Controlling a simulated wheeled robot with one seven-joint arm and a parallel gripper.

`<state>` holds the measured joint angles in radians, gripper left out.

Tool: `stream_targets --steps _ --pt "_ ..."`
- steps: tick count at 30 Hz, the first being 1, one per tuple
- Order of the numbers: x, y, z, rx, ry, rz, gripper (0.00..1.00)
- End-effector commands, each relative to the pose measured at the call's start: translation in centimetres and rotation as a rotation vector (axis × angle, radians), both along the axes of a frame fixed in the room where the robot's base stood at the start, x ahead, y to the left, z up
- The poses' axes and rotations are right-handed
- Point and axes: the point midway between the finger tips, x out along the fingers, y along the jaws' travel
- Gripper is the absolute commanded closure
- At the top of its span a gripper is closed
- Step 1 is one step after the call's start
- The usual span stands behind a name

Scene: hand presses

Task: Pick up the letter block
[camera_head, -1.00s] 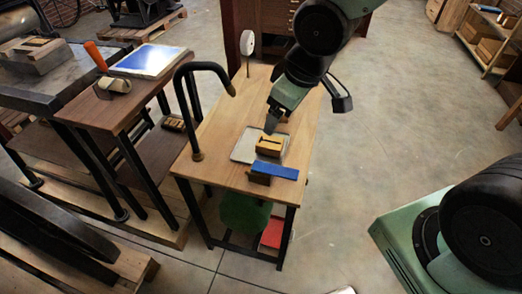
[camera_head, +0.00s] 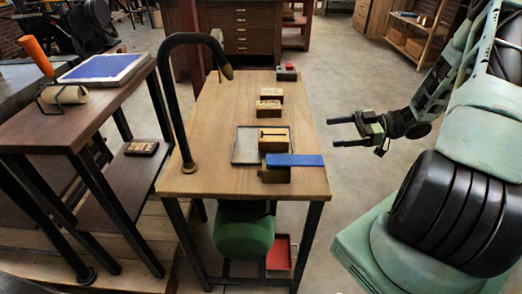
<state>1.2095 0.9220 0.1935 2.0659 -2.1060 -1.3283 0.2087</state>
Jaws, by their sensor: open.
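A wooden block (camera_head: 273,144) with a dark slot or character on top sits on the grey tray (camera_head: 246,146) on the wooden table. A similar wooden block (camera_head: 269,109) stands behind the tray. I cannot tell which of the two is the letter block, as their faces are too small to read. My gripper (camera_head: 334,132) is open and empty. It is off the right side of the table, apart from both blocks, with its fingers pointing left toward the table.
A blue bar (camera_head: 293,160) lies on a small block at the table's front. A black curved lamp arm (camera_head: 169,100) rises at the left edge. Bare tabletop (camera_head: 215,115) is left of the blocks.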

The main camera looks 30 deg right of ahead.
Motion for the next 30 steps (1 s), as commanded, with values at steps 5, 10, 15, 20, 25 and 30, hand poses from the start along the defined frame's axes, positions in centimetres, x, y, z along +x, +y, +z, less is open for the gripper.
stream_targets --steps 5,10,15,20,25,30 --pt "-1.2 0.2 -0.6 0.043 -0.012 0.021 0.18" --pt "0.5 2.8 -1.0 0.043 -0.011 0.024 0.18" --pt "2.5 5.8 -1.5 0.042 -0.011 0.023 0.18" --pt "4.2 8.1 -2.0 0.041 -0.010 0.022 0.18" --pt "5.1 9.4 -2.2 0.038 -0.011 0.021 0.18" --pt "6.0 10.4 -2.5 0.041 -0.011 0.021 0.18"
